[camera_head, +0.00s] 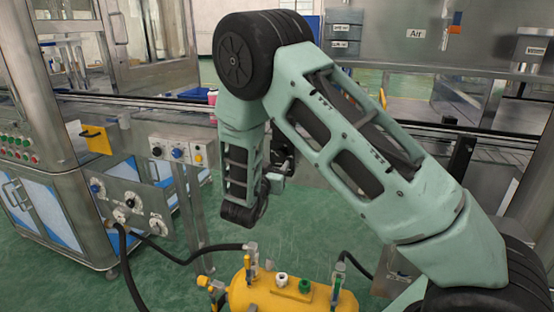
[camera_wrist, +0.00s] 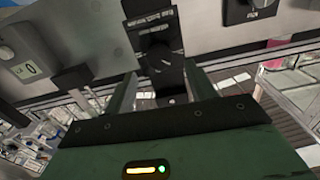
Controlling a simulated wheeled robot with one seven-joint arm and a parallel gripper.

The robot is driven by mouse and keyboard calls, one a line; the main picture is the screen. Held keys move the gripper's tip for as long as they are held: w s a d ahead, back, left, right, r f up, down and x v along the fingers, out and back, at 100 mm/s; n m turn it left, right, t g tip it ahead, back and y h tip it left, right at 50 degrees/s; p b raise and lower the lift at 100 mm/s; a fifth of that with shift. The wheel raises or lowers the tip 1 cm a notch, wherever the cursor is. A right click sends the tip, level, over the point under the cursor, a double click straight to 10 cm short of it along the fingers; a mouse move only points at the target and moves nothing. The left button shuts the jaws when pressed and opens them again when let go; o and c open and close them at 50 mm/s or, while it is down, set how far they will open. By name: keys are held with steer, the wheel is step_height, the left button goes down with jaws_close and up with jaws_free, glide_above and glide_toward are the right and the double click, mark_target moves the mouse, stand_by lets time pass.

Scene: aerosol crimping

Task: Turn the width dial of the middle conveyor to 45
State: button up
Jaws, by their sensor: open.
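In the wrist view a black dial (camera_wrist: 160,55) with a black lettered plate sits on a grey metal panel (camera_wrist: 105,35). Its lettering is upside down and too blurred to read, so I cannot tell its setting or confirm it is the width dial. My gripper (camera_wrist: 162,88) is open, with one finger on each side below the dial. The fingers look empty, and I cannot tell whether they touch the dial. In the head view my gripper (camera_head: 282,165) is a small dark shape partly behind my arm, and the dial in front of it is hidden.
In the wrist view another black knob (camera_wrist: 245,10) is at the upper right and a grey switch box (camera_wrist: 28,65) at the left. In the head view a conveyor panel (camera_head: 178,152) with several knobs is left of my arm. A yellow tank (camera_head: 290,295) stands below.

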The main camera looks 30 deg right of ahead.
mark_target(279, 157)
steer(key=shift+x, duration=1.9)
steer(key=c, duration=1)
steer(key=shift+o, duration=0.2)
steer(key=shift+f, duration=0.1)
